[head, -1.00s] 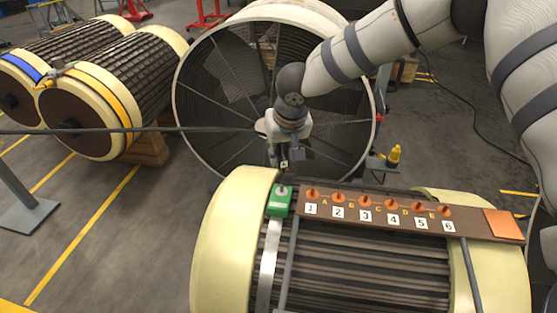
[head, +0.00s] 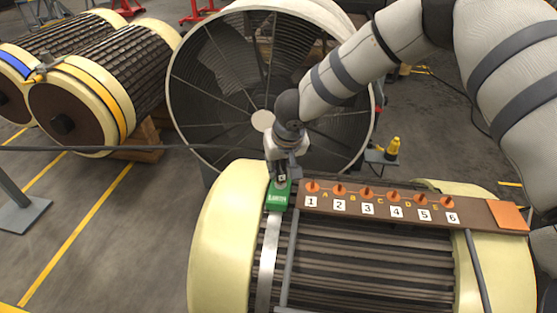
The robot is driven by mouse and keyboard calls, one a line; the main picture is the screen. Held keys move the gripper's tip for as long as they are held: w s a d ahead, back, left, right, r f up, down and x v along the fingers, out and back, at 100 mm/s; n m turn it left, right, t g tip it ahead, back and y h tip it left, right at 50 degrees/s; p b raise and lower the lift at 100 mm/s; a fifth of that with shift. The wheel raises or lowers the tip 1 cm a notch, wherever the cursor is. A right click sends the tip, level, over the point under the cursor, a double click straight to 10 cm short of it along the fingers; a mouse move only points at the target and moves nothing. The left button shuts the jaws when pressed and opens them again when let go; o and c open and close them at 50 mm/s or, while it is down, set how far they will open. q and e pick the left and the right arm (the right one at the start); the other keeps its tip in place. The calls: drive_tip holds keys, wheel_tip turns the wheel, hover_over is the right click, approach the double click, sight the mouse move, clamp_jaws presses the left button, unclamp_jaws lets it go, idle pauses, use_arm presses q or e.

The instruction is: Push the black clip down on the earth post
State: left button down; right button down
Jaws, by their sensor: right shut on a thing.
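The earth post stands on a green block (head: 278,199) at the left end of the brown board, on top of the cream-ended rotor. My right gripper (head: 281,177) is directly above the green block, pointing down, shut on the small black clip. The clip is mostly hidden between the fingers, and the post's top is covered by them. The clip appears to be at the post, but I cannot tell how far down it sits. My left gripper is not in view.
The brown board (head: 480,213) carries several orange pegs above numbered labels and an orange pad at its right end. A dark cable (head: 130,149) runs across from the left towards my right gripper. A large fan-like drum (head: 225,95) stands close behind; two more rotors (head: 95,85) lie at left.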

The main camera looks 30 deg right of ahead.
drive_tip(key=shift+f, duration=0.45)
idle(0.6)
drive_tip(key=c, duration=1.3)
unclamp_jaws()
drive_tip(key=v, duration=1.2)
